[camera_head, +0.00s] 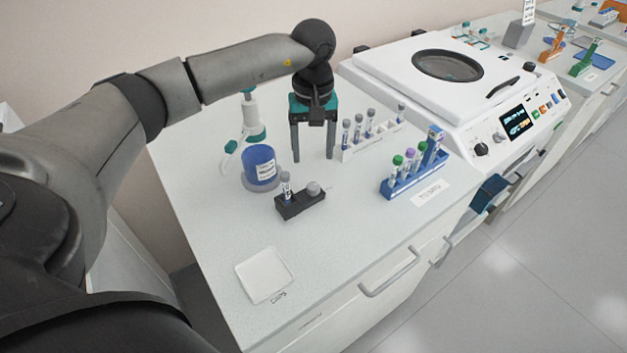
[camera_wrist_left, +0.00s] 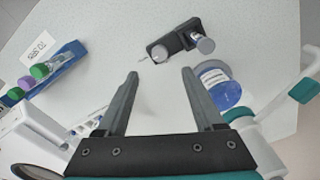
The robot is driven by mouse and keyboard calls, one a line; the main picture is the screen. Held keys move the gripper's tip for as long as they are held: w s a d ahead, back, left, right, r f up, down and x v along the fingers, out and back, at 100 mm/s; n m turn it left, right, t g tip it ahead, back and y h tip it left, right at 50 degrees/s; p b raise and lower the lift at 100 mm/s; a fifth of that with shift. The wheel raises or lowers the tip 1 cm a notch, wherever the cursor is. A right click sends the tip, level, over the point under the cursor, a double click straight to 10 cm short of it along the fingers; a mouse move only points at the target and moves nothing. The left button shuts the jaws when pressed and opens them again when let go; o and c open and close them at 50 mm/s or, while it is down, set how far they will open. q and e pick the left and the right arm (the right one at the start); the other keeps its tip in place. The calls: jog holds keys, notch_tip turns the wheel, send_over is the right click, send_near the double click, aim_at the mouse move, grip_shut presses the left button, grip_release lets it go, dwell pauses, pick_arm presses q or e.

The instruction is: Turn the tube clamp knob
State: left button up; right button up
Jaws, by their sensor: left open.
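The tube clamp (camera_head: 301,204) is a small black block on the white bench. It has a round grey knob (camera_head: 313,188) at its right end and a capped tube (camera_head: 286,190) standing at its left end. In the left wrist view, the knob (camera_wrist_left: 159,53) shows just beyond the gap between my fingertips, and the tube (camera_wrist_left: 204,43) is to its right. My left gripper (camera_head: 313,157) points down over the bench behind the clamp, with its fingers apart and nothing between them. My right gripper is not in view.
A blue labelled container (camera_head: 260,168) stands left of my fingers. A white rack (camera_head: 376,142) and a blue rack (camera_head: 412,184) with tubes stand to the right, before a white centrifuge (camera_head: 400,75). A white square tray (camera_head: 264,273) lies near the front. Bench between tray and clamp is clear.

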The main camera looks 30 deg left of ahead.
aim_at(313, 186)
pick_arm(q)
notch_tip(313, 186, down, 10)
jog(key=shift+r, duration=0.1)
dwell(0.4)
grip_shut()
dwell(0.3)
